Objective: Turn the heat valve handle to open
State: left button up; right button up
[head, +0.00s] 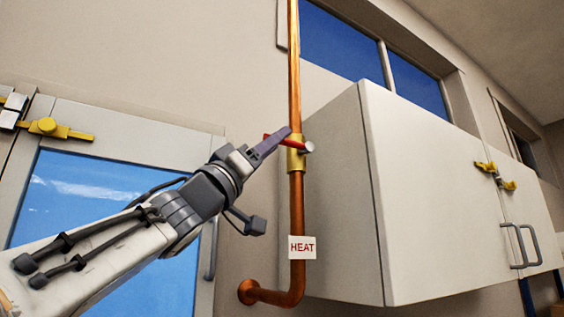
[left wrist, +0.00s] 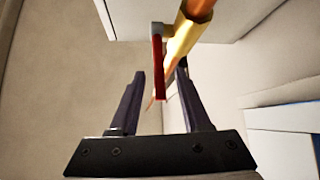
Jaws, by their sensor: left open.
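A brass valve (head: 296,158) sits on a vertical copper pipe, with a white HEAT label (head: 302,247) below it. Its red handle (head: 298,147) lies crosswise to the pipe in the head view, pointing left, partly hidden by my gripper. My left gripper (head: 286,134) is at the handle, coming from the left. In the left wrist view, the open fingers of the left gripper (left wrist: 160,74) stand on either side of the red handle (left wrist: 158,68), with visible gaps. The brass valve body (left wrist: 181,41) is just beyond the fingertips. My right gripper is not in view.
The copper pipe (head: 297,210) runs up the wall and bends into it below. A white wall cabinet (head: 430,190) stands close on the right of the pipe. A blue-paned white-framed panel (head: 180,145) with a yellow latch (head: 60,129) is behind my left arm.

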pick_arm(q)
grip_shut()
dwell(1.4)
